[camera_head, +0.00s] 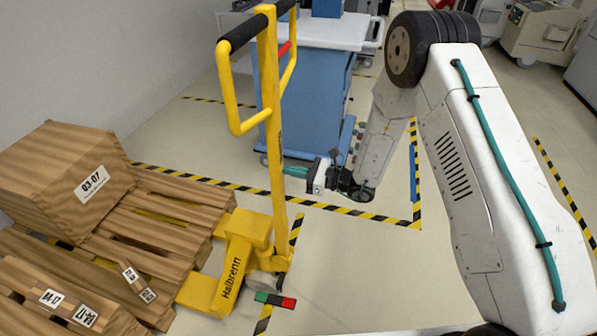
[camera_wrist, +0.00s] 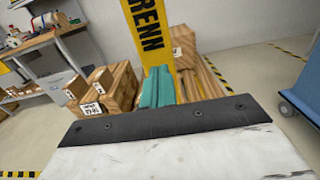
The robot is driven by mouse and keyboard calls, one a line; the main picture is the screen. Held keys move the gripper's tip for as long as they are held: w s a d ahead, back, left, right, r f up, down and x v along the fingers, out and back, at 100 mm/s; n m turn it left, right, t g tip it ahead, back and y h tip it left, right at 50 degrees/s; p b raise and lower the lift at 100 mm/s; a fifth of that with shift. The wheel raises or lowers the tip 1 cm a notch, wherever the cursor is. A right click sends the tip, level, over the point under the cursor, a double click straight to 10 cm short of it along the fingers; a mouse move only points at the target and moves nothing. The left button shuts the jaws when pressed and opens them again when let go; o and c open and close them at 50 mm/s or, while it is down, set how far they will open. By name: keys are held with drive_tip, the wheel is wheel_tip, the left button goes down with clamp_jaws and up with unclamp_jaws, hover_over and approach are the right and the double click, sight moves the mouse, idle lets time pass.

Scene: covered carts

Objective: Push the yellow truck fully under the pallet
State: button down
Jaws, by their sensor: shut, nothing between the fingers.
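The yellow truck (camera_head: 232,268) stands at centre left with its tall mast and looped black-gripped handle upright. Its forks run to the left, partly under the wooden pallet (camera_head: 150,232); the yellow body and a stretch of fork show outside the pallet's near end. How deep the forks reach is hidden by boards and boxes. My gripper (camera_head: 288,171) is shut and empty, its teal fingers level at the right side of the mast. In the wrist view the teal fingers (camera_wrist: 157,88) are right in front of the mast (camera_wrist: 146,35); whether they touch it I cannot tell.
A large box (camera_head: 60,165) and smaller boxes (camera_head: 55,300) lie on the pallet. A blue cart (camera_head: 330,95) stands behind the mast. A green and red bar (camera_head: 275,300) is at the truck's foot. Black-yellow tape (camera_head: 340,207) marks open floor.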

sight(269, 166)
drive_tip(key=shift+x, duration=3.45)
drive_tip(key=shift+a, duration=0.15)
drive_tip(key=shift+x, duration=4.75)
drive_tip(key=v, duration=0.6)
